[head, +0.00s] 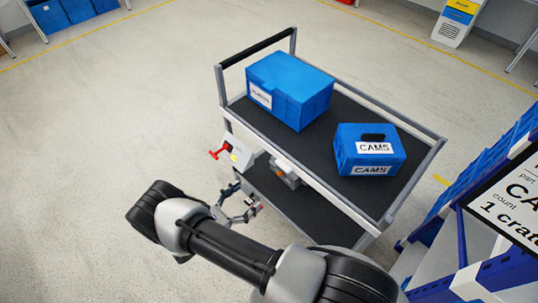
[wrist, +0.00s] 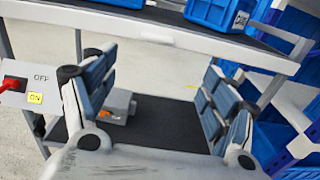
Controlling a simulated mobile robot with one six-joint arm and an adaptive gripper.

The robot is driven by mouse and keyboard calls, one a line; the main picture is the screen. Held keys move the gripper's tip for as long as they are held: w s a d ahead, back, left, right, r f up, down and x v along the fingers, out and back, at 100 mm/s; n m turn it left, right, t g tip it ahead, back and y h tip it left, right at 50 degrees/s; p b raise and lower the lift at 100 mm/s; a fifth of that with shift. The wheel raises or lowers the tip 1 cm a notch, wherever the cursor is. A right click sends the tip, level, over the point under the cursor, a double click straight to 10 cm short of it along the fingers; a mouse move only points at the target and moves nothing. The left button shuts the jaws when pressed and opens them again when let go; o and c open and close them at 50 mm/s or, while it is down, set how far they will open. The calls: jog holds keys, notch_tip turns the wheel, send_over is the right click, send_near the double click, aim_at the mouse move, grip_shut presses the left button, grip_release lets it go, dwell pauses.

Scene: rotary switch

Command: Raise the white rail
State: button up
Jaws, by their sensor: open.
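A pale, white-grey rail (head: 318,188) runs along the near long side of a two-shelf cart. In the wrist view the rail (wrist: 180,36) crosses the top of the picture, beyond and above my fingers. My gripper (head: 243,206) is beside the near side of the cart, apart from the rail. In the wrist view my gripper (wrist: 155,85) has its blue-padded fingers spread wide with nothing between them. A switch box (head: 238,150) with a red handle is fixed at the cart's left corner; in the wrist view the box (wrist: 25,90) shows OFF and a yellow ON label.
Two blue crates stand on the cart's top shelf, the larger one (head: 290,88) and the one marked CAMS (head: 370,150). A grey device (head: 286,174) with an orange part sits below the rail. Blue racking (head: 470,215) is at right. The floor at left is clear.

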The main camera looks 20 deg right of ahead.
aim_at(284, 164)
jog(key=b+x, duration=0.1)
jog(key=x, duration=1.6)
jog(key=shift+w+d+f+b, duration=0.15)
jog(key=shift+w+f+b, duration=0.1)
jog(key=shift+b, duration=0.1)
jog(key=shift+c, duration=0.3)
